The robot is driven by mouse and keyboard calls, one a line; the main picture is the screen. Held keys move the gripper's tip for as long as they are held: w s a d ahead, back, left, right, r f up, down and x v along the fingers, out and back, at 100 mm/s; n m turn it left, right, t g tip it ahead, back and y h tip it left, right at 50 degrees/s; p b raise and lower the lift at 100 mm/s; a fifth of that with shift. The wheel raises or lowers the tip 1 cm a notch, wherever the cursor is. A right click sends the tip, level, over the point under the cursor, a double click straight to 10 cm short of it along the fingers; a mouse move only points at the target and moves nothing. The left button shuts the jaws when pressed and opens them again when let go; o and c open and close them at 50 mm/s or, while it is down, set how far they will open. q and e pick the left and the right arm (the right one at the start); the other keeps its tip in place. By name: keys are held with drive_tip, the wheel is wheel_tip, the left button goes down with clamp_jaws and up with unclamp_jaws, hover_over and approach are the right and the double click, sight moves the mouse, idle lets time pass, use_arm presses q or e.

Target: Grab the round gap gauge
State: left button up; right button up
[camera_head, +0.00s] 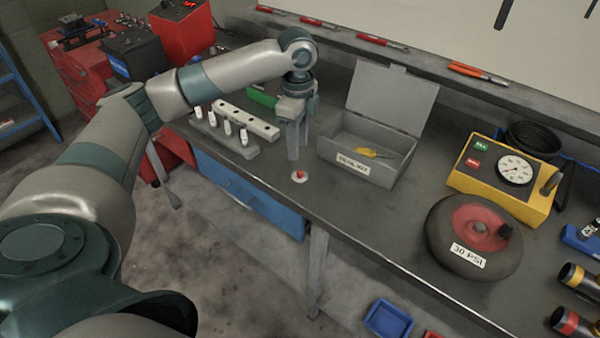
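A small round white disc with a red knob (300,176), which looks like the round gap gauge, lies on the dark workbench (345,205) near its front edge. My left gripper (297,157) comes in from the left and points down just behind and above the disc. Its fingers look close together from this angle, and I cannot tell how far apart they are. The disc shows clear of the fingers, with nothing visible held. My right gripper is not in view.
An open grey box labelled SEAL KIT (398,171) holds a yellow-handled tool, right of my gripper. A grey rack of white-topped pieces (222,134) stands left. A 30 PSI wheel (440,238) and a yellow gauge unit (535,205) are farther right.

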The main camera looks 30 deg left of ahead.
sight(299, 172)
use_arm(q)
wheel_tip(299, 172, down, 3)
drive_tip(key=shift+f+p, duration=0.1)
drive_tip(key=shift+p, duration=0.2)
drive_tip(key=shift+f, duration=0.15)
drive_tip(key=shift+f+p, duration=0.4)
wheel_tip(299, 172, down, 3)
drive_tip(key=shift+w+d+f+p, duration=0.1)
drive_tip(key=shift+d+p, duration=0.05)
drive_tip(key=shift+p, duration=0.55)
drive_tip(key=shift+f, duration=0.6)
